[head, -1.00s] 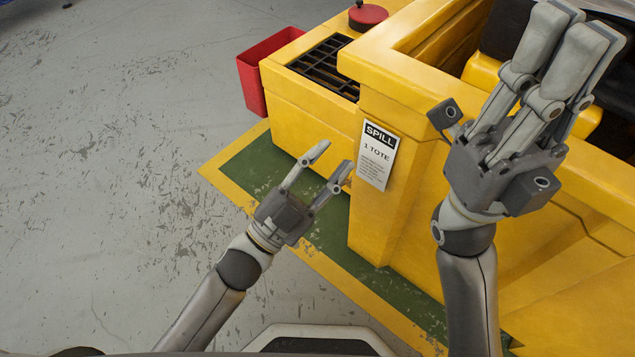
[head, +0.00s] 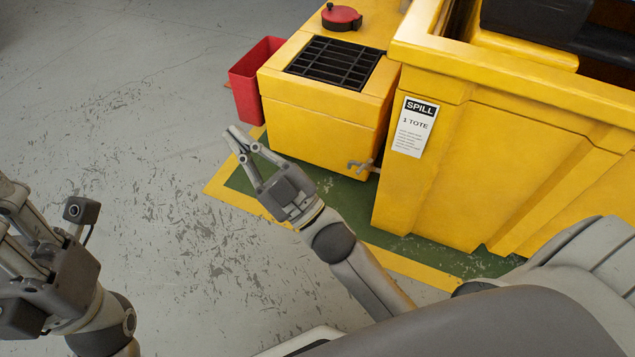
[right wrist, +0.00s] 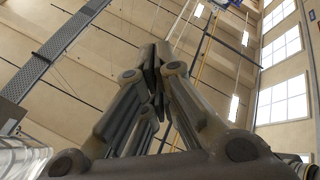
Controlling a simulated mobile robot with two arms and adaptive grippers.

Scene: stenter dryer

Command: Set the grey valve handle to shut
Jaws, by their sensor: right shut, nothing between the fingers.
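The grey valve handle (head: 363,165) is small and juts out low on the yellow spill unit, in the corner beside the labelled part. It looks roughly level; its exact setting is too small to tell. My right gripper (head: 240,137) is shut and empty, to the left of the handle and apart from it. In the right wrist view my right gripper's fingers (right wrist: 160,62) come together with nothing between them. My left gripper (head: 12,205) is at the left edge, far from the handle, partly cut off, so its opening is unclear.
The yellow spill unit (head: 320,125) has a black grate (head: 335,62) and a red knob (head: 341,17) on top. A red bin (head: 250,85) stands at its left. A green floor mat with a yellow border (head: 405,268) lies beneath. Grey floor at left is clear.

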